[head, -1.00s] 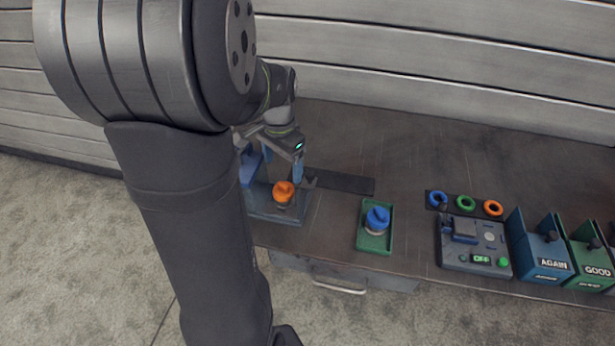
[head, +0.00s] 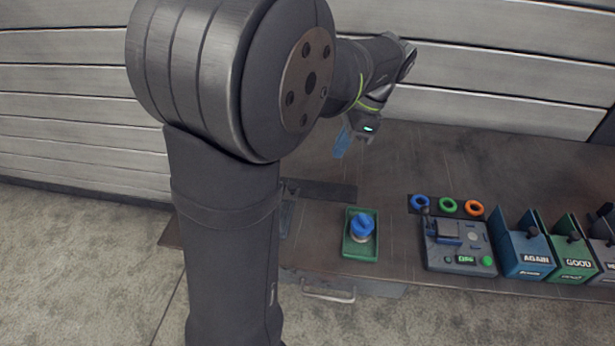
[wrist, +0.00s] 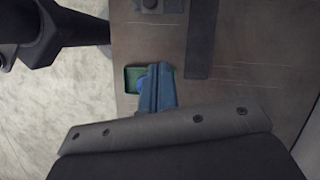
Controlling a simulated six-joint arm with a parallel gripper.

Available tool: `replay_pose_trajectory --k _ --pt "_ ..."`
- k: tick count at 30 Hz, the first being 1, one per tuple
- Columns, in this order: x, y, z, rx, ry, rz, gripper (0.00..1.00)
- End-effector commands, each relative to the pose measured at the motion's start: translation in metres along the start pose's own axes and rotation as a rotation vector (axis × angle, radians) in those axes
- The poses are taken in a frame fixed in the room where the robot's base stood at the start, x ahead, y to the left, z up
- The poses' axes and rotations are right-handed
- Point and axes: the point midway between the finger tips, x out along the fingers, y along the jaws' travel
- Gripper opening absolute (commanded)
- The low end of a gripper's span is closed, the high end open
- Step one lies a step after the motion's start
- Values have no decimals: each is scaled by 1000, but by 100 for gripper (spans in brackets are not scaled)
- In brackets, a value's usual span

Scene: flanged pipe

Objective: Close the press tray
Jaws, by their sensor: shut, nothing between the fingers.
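The press is mostly hidden behind my arm in the head view; only a dark edge of its base (head: 288,212) shows beside the arm. I cannot see its tray or tell how far in it stands. My gripper (head: 341,142) has blue fingers and is shut and empty, raised above the bench behind the green tray. In the wrist view the fingers (wrist: 157,88) are together and cover part of the green tray below.
The green tray (head: 347,244) holds a flanged part with a blue top (head: 362,224). A dark strip (head: 330,192) lies behind it. To the right are coloured rings (head: 448,206), a tester box (head: 455,258) and the AGAIN (head: 528,262) and GOOD (head: 576,266) bins. A drawer handle (head: 330,295) is at the front.

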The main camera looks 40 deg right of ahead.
Motion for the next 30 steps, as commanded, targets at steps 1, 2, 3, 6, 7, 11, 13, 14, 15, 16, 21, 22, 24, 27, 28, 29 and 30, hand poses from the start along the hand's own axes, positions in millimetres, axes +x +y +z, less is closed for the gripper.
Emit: replay_pose_trajectory --k 1,2,3,6,7,11,13,14,15,16,21,22,24,27,28,29,30 --pt "-3 2 -3 15 -9 -1 0" --pt "-3 3 -4 20 -12 -2 0" --pt "-3 3 -4 24 -14 -2 0" --pt "5 3 -4 24 -16 0 0" --pt "9 3 -4 23 -16 0 0" --pt "34 4 -3 22 -16 2 0" --pt "49 4 -3 22 -16 3 0" --pt "56 4 -3 22 -16 3 0" --pt "65 3 -3 21 -16 3 0" --pt "72 4 -2 21 -16 3 0" --pt "100 3 5 18 -14 0 0" --pt "100 2 10 17 -13 -1 0" --pt "104 3 19 18 -13 -1 0" --pt "107 2 28 19 -12 -1 0" --pt "108 2 30 20 -12 -2 0" --pt "108 2 32 20 -12 -2 0" --pt "109 2 33 20 -12 -2 0"
